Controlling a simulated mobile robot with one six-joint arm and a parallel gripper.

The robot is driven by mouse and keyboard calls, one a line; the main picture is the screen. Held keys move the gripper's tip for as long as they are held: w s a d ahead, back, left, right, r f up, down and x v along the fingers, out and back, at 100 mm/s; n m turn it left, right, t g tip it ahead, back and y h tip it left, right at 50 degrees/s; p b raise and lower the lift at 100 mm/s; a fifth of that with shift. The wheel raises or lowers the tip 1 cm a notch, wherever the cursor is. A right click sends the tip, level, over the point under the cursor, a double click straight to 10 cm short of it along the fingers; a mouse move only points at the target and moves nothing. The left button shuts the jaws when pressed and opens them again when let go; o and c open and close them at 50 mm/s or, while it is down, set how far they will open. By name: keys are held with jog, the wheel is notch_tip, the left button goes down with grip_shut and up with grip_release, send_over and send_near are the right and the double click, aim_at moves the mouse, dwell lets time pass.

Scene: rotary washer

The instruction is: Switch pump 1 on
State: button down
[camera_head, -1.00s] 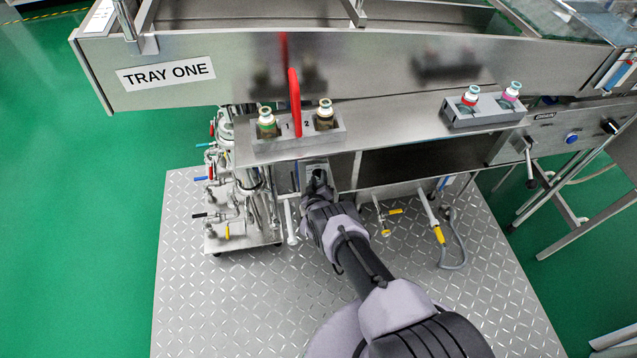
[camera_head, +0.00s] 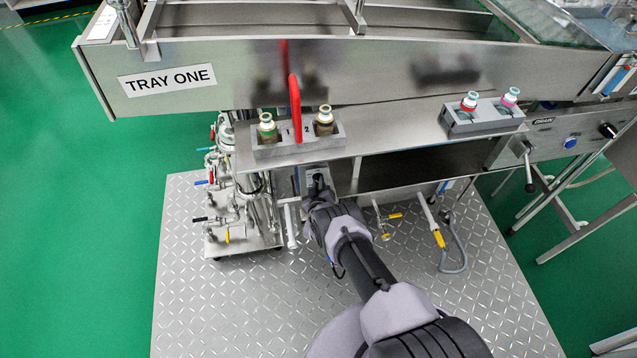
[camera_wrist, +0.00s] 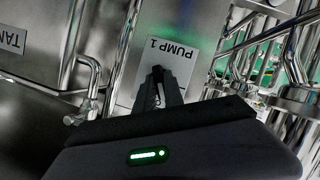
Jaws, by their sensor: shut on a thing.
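The pump 1 switch plate (camera_wrist: 176,49) is a pale panel marked "PUMP 1" on a steel surface in the wrist view. My gripper (camera_wrist: 159,84) reaches up to this plate, just below the label, with its dark fingers close together. It is shut on the pump 1 switch, which is mostly hidden between the fingers. I cannot tell the switch's position. In the head view my gripper (camera_head: 319,184) is at a small grey box under the steel shelf, and my arm hides part of it.
A valve rack (camera_head: 235,190) with coloured handles stands close left. Yellow-handled valves (camera_head: 395,216) and a hose (camera_head: 455,255) are right. In the wrist view, pipes (camera_wrist: 90,85) flank the plate.

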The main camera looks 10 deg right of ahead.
jog(key=m+y, duration=0.1)
jog(key=m, duration=0.1)
jog(key=m+y, duration=0.1)
jog(key=shift+d+m+g+y, duration=0.15)
jog(key=shift+m+g+y, duration=0.15)
jog(key=shift+m, duration=0.1)
dwell(0.5)
jog(key=shift+s, duration=0.1)
jog(key=c, duration=1.4)
grip_release()
jog(key=shift+c, duration=0.2)
jog(key=p+v, duration=1.2)
jog(key=v, duration=0.5)
jog(key=shift+s+d, duration=0.15)
jog(key=shift+s, duration=0.05)
